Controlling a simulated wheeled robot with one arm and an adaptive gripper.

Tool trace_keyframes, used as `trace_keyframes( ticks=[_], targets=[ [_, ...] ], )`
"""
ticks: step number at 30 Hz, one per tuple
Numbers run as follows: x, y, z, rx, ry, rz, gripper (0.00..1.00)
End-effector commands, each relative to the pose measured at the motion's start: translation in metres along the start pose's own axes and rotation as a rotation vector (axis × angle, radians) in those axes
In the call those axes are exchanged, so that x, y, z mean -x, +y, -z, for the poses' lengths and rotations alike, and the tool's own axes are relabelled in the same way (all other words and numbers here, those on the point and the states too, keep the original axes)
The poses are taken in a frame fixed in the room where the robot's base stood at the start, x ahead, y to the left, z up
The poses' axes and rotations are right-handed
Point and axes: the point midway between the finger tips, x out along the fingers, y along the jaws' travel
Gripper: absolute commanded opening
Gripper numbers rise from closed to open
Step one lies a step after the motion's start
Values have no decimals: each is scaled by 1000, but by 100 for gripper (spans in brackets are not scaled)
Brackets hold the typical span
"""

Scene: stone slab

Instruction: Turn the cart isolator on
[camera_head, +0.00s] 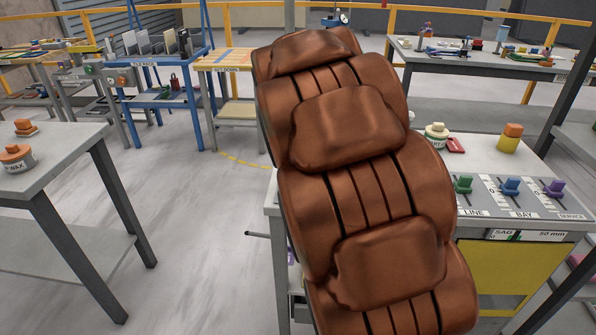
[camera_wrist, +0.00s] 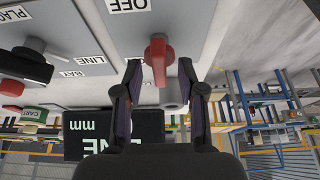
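In the wrist view, which looks upside down, a red handle (camera_wrist: 158,58) stands on a grey panel (camera_wrist: 205,22) beside a label reading OFF (camera_wrist: 127,4). I take it for the isolator handle. My gripper (camera_wrist: 159,72) is open, with one dark finger on each side of the handle. I see gaps between the fingers and the handle; contact cannot be told. A grey round part (camera_wrist: 171,92) shows beyond the handle. In the head view my brown padded arm hides the gripper and the red handle.
The grey workbench (camera_head: 480,157) carries green (camera_head: 463,185), blue (camera_head: 510,187) and purple (camera_head: 554,188) handles, labelled LINE, BAY and SERVICE. Another table (camera_head: 60,150) is at left, with open floor (camera_head: 200,220) between.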

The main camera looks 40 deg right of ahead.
Motion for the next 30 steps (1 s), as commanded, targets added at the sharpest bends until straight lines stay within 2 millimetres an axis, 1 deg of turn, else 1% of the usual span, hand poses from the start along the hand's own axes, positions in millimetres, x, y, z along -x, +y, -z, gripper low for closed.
trace_keyframes(
  ticks=[5, 15, 18, 21, 24, 30],
  targets=[
    [19, -1, 2, 0, 9, 3, 40],
    [83, -1, 2, 0, 8, 3, 40],
    [98, -1, 0, 0, 4, 2, 40],
    [108, -1, 0, -1, 4, 2, 40],
    [115, 0, 0, -1, 1, 1, 40],
    [119, 0, -1, -1, -1, 0, 40]
  ],
)
